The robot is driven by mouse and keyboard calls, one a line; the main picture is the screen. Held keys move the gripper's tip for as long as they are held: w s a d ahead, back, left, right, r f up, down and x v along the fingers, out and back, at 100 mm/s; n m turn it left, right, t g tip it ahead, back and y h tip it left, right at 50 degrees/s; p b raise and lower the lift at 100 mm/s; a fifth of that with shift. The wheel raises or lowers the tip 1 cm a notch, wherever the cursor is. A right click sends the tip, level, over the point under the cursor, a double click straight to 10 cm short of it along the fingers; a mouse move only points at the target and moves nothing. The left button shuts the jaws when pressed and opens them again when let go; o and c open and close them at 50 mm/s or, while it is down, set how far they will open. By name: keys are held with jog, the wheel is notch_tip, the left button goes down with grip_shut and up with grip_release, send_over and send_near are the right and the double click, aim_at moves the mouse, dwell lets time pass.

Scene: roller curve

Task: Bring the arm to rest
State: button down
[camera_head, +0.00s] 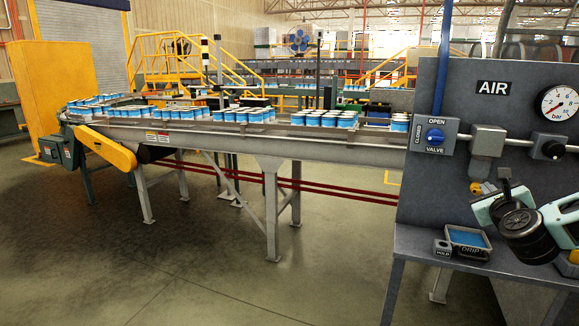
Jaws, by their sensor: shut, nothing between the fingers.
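My arm (528,236) shows at the right edge, folded, with pale teal and white links and black joints. My gripper (504,177) appears as a small dark end beside the bent links, in front of the grey panel. It is shut with nothing visible in it. It is small and partly merged with the dark parts of the arm, so its exact pointing is hard to tell. The arm hangs in front of the panel and the bench, and covers part of both.
The grey AIR panel (440,100) carries a blue valve knob (435,136), a pressure gauge (557,104) and a black knob (553,149). A roller conveyor (240,139) with several blue-white cans stands left. The floor between is clear.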

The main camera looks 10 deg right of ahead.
jog(key=w+a+f+n+g+y, duration=0.15)
jog(key=a+f+n+y, duration=0.3)
jog(key=a+n, duration=0.6)
jog(key=w+a+f+n+g+y, duration=0.1)
jog(key=a+f+n+g+y, duration=0.35)
jog(key=a, duration=1.05)
jog(key=s+a+f+n+g+y, duration=0.1)
jog(key=s+a+n+g+y, duration=0.2)
jog(key=s+a+n, duration=0.8)
jog(key=s+a+r+n+g+h, duration=0.1)
jog(key=s+a+n+g, duration=0.1)
jog(key=s+n, duration=0.3)
jog(key=s+a+r+n+g+h, duration=0.1)
jog(key=s+a+r+n+g, duration=0.1)
jog(key=s+n, duration=0.4)
jog(key=s+a+r+n+g, duration=0.1)
jog(key=s+n, duration=0.4)
jog(key=s, duration=0.5)
jog(key=a+g, duration=0.1)
jog(key=a, duration=0.1)
jog(key=shift+a+r+n+g+h, duration=0.3)
jog(key=shift+n+h, duration=0.1)
